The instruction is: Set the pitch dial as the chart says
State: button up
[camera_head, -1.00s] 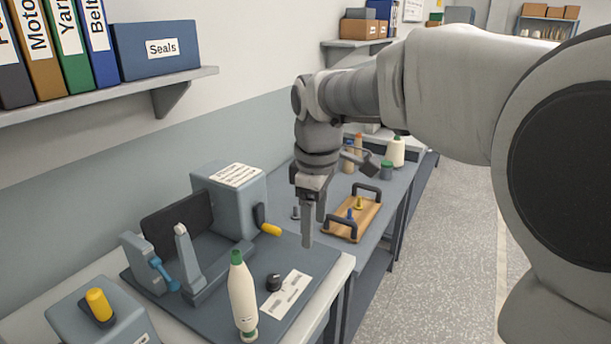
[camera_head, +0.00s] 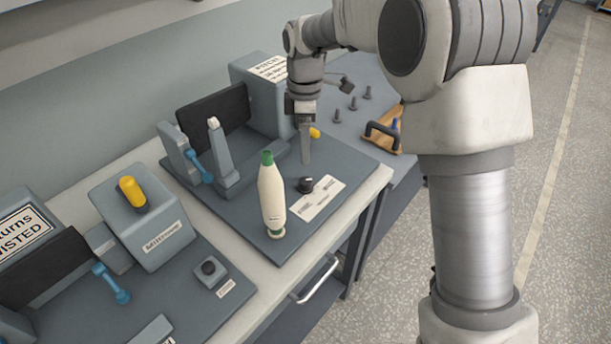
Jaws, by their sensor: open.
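A small black dial (camera_head: 306,185) sits on the dark grey machine plate (camera_head: 231,212), beside a white label card (camera_head: 318,198). Which way the dial points is too small to tell. A white chart (camera_head: 270,68) with a "PITCH" heading lies on the grey machine housing (camera_head: 262,100); its lines are too small to read. My gripper (camera_head: 305,160) is open and points down just above and behind the dial, apart from it as far as I can tell. One finger shows clearly; the other is mostly hidden.
A white bobbin with a green tip (camera_head: 271,195) stands left of the dial. A yellow handle (camera_head: 314,133) is behind my gripper. A grey box with a yellow lever (camera_head: 132,191) and a black knob (camera_head: 208,268) are at left. A wooden tray (camera_head: 383,138) is right.

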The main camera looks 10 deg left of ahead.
aim_at(306, 180)
jog(key=f, duration=1)
jog(key=shift+s+d+f, duration=0.1)
jog(key=shift+s+f, duration=0.05)
jog(key=shift+s, duration=0.1)
grip_shut()
